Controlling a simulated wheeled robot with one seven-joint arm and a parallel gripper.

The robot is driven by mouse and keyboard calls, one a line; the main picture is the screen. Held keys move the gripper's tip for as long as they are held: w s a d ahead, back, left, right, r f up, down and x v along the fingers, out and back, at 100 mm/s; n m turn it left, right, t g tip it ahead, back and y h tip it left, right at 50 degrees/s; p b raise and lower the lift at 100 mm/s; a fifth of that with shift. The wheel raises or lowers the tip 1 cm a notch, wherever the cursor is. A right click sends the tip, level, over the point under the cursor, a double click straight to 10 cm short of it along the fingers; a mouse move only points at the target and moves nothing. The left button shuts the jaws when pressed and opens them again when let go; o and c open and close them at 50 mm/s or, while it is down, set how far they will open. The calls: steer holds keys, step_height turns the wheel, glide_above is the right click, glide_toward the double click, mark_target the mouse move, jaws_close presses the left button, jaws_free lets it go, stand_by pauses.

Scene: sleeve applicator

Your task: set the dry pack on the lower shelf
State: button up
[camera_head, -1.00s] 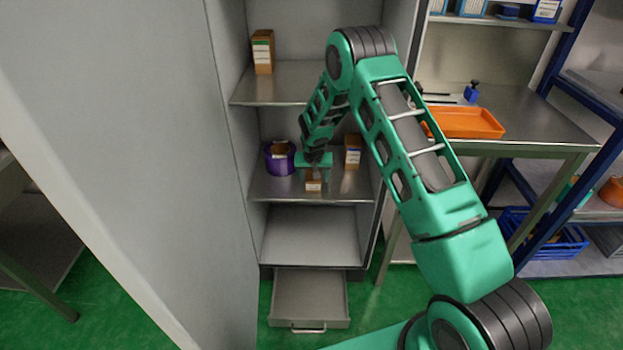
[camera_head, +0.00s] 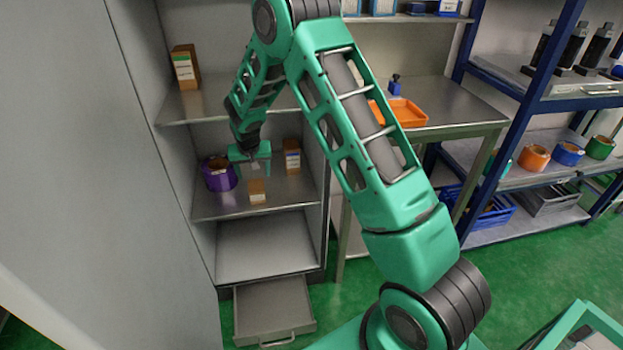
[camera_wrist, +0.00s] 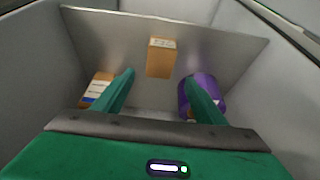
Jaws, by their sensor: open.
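A small brown box (camera_head: 257,191) with a pale label, which may be the dry pack, stands near the front edge of the lower shelf (camera_head: 288,194) in the grey cabinet. It also shows in the wrist view (camera_wrist: 161,58), ahead of the fingertips with a gap around it. My gripper (camera_head: 252,168) is open and empty, just above and behind the box in the head view. Its two fingers (camera_wrist: 160,76) are spread wide in the wrist view. I cannot read the box's label.
A purple roll (camera_head: 219,174) is left on the lower shelf, close to one finger. A blue-labelled box (camera_head: 292,157) is right. Another box (camera_head: 186,68) stands on the upper shelf. A drawer (camera_head: 273,309) is pulled out below. An orange tray (camera_head: 403,112) lies on the bench.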

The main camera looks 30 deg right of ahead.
steer(key=s+d+r+m+g, duration=0.1)
steer(key=s+d+r, duration=0.75)
steer(key=s, duration=0.25)
steer(key=s+d+r+m+g, duration=0.1)
steer(key=s+d+r, duration=0.6)
steer(key=s+r, duration=0.35)
steer(key=s+r+g, duration=0.1)
steer(key=s+r, duration=0.1)
steer(key=s, duration=1.3)
steer(key=s+r+g+y, duration=0.1)
steer(key=s, duration=1.5)
steer(key=shift+a+r+m+y, duration=0.3)
steer(key=shift+a+r+m, duration=0.05)
steer(key=shift+r+m, duration=0.05)
steer(key=shift+s, duration=0.1)
steer(key=shift+w+f+g, duration=0.25)
steer(key=shift+w+g, duration=0.05)
steer(key=shift+w, duration=0.3)
